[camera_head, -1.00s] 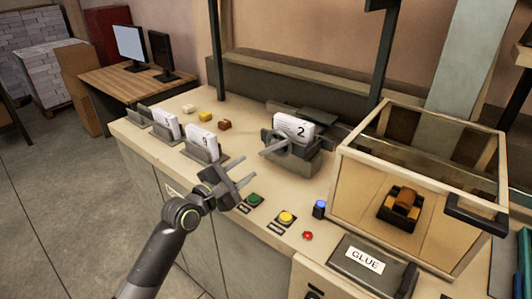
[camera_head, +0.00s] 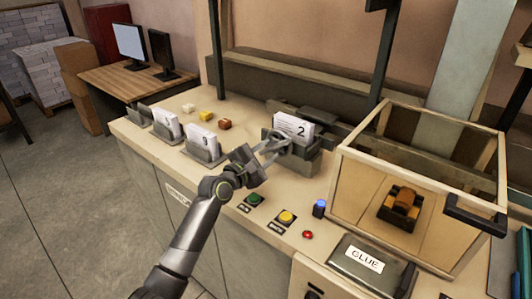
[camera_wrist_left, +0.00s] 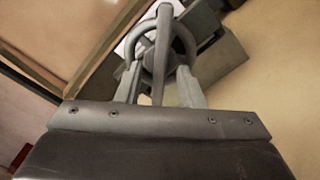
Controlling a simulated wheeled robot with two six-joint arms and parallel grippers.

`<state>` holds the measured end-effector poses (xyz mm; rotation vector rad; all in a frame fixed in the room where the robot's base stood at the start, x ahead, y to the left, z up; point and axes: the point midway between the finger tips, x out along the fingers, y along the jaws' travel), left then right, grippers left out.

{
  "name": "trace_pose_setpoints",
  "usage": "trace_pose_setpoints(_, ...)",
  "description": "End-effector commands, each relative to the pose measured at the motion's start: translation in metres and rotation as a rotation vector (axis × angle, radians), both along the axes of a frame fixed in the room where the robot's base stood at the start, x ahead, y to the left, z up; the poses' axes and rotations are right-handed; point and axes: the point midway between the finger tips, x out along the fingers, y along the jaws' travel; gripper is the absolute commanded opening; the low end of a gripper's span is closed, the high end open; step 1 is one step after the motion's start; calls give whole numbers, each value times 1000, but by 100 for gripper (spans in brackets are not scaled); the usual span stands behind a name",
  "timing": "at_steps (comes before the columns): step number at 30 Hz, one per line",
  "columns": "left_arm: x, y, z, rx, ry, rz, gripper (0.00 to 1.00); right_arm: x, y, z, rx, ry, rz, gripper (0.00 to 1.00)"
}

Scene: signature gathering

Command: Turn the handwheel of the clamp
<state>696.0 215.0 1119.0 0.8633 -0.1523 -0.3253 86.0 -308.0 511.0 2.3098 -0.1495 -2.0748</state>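The clamp (camera_head: 300,161) is a grey block on the bench and holds a stack of white sheets marked 2 (camera_head: 293,126). Its grey handwheel (camera_head: 273,150) faces the front left; in the left wrist view the handwheel (camera_wrist_left: 187,38) shows as a ring with a long bar. My left gripper (camera_head: 268,160) is at the handwheel, with its fingers (camera_wrist_left: 158,80) on either side of the bar. Gaps show between the fingers and the bar, so it looks open. Whether the fingertips touch the ring is unclear. My right gripper is not in view.
Other sheet holders (camera_head: 203,150) stand left of the clamp. Green (camera_head: 254,198), yellow (camera_head: 287,216), blue and red buttons line the front edge. A clear-sided box (camera_head: 345,190) and a GLUE lid (camera_head: 362,262) are at the right.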

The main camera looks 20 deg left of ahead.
Motion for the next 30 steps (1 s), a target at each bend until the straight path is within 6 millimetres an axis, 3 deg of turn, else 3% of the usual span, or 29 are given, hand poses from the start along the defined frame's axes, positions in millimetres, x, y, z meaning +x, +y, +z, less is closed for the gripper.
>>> trace_pose_setpoints(1,0,0,0,0,0,0,29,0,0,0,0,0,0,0)
trace_pose_setpoints(8,0,0,0,0,1,1,0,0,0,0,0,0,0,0)
trace_pose_setpoints(20,0,1,-1,44,-14,0,0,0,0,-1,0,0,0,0)
trace_pose_setpoints(30,0,1,0,265,-94,0,0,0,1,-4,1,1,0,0)
